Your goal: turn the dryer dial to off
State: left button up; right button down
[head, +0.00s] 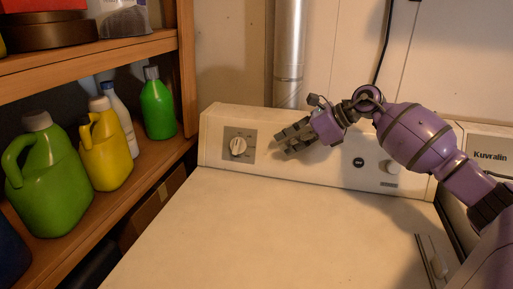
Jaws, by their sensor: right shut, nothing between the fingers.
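The dryer (270,230) stands in front of me with a raised control panel at its back. The dryer dial (238,146) is a round cream knob on a grey plate at the panel's left. Its markings are too small to read. My right gripper (280,143) is shut and empty in front of the panel, a little to the right of the dial and apart from it. Its fingers point left towards the dial. My left gripper is not in view.
A second light knob (393,167) and a dark round button (358,162) sit further right on the panel. A wooden shelf (160,150) on the left holds a green jug (48,180), a yellow jug (106,155) and other bottles. The dryer top is clear.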

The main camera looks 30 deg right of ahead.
aim_at(238, 145)
jog(key=x, duration=0.7)
jog(key=shift+w+a+p, duration=0.2)
jog(key=shift+w+p, duration=0.15)
jog(key=shift+w, duration=0.05)
jog(key=shift+w+a+r+p, duration=0.3)
jog(key=shift+w+a, duration=0.4)
jog(key=shift+w, duration=0.25)
jog(key=shift+w+a, duration=0.35)
jog(key=shift+w, duration=0.1)
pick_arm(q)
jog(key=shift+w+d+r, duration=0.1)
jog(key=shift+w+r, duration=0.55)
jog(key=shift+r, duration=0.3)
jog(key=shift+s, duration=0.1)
